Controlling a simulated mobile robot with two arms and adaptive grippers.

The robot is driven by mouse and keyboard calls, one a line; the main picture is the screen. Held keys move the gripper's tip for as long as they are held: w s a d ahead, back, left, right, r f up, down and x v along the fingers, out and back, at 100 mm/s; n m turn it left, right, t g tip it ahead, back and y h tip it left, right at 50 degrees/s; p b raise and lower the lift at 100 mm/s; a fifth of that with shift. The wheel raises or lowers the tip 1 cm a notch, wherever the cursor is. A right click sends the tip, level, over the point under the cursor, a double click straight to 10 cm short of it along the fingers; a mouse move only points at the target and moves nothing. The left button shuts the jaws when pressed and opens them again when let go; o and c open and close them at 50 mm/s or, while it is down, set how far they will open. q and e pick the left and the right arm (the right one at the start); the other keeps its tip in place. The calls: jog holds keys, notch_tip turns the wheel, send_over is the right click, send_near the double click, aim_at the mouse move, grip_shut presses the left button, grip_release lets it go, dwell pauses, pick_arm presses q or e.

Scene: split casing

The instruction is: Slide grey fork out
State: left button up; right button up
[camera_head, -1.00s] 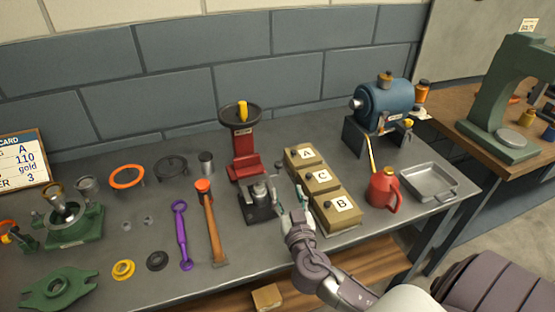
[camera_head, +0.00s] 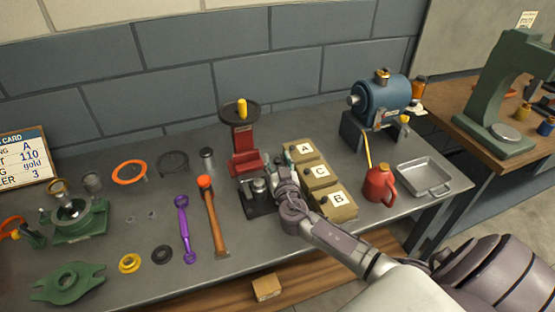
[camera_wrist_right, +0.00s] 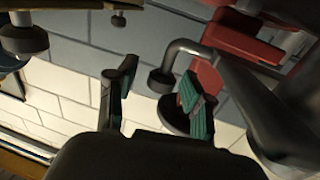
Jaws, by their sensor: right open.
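My right gripper (camera_head: 287,163) is beside the red press (camera_head: 243,140) and behind the dark fixture with a metal cylinder (camera_head: 259,190). In the right wrist view the gripper (camera_wrist_right: 157,92) is open, with teal pads on its fingers. A dark grey bent rod with a round end (camera_wrist_right: 186,50) shows just beyond and partly between the fingers. I cannot tell whether it touches them. I cannot pick out the grey fork for sure; the bent rod may be part of it. My arm hides part of the fixture's right side. My left gripper is not in view.
Tan boxes marked A, C and B (camera_head: 320,175) stand close to the right of my gripper. A red oil can (camera_head: 379,186) and metal tray (camera_head: 425,177) are farther right. An orange-headed hammer (camera_head: 213,222) and purple wrench (camera_head: 185,230) lie left of the fixture.

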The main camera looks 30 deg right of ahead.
jog(key=c, duration=0.4)
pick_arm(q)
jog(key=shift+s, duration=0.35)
pick_arm(e)
grip_shut()
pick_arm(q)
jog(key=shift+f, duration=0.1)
pick_arm(e)
jog(key=b+x, duration=0.3)
jog(key=a+b+x, duration=0.1)
jog(key=b+x, duration=0.2)
jog(key=shift+w+f, duration=0.2)
jog(key=shift+w+r, duration=0.15)
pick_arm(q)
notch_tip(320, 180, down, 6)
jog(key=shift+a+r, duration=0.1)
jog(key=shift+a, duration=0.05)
pick_arm(e)
jog(key=shift+d+r, duration=0.1)
jog(key=shift+r, duration=0.15)
grip_release()
jog(key=o, duration=0.4)
jog(key=shift+w+f, duration=0.2)
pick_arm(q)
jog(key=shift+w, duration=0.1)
